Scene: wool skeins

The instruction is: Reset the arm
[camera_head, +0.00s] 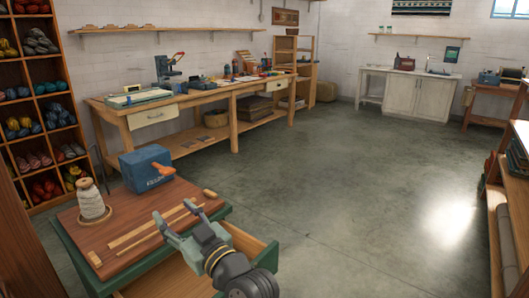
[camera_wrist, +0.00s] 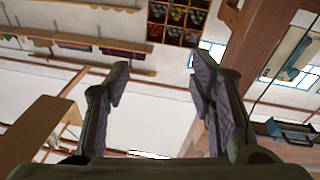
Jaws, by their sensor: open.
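My gripper (camera_head: 178,227) is at the lower middle of the head view, above the right part of a small wood-topped cabinet (camera_head: 130,225). Its two fingers are spread apart with nothing between them. In the wrist view my gripper (camera_wrist: 157,85) also shows open and empty, with the room tilted behind it. My arm comes in from the bottom of the head view.
The cabinet top holds a cone of pale yarn (camera_head: 91,200), a blue box (camera_head: 147,168) and flat wooden strips (camera_head: 150,230). An open drawer (camera_head: 180,278) lies below my arm. A skein shelf (camera_head: 35,100) stands left. The floor (camera_head: 340,200) is clear.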

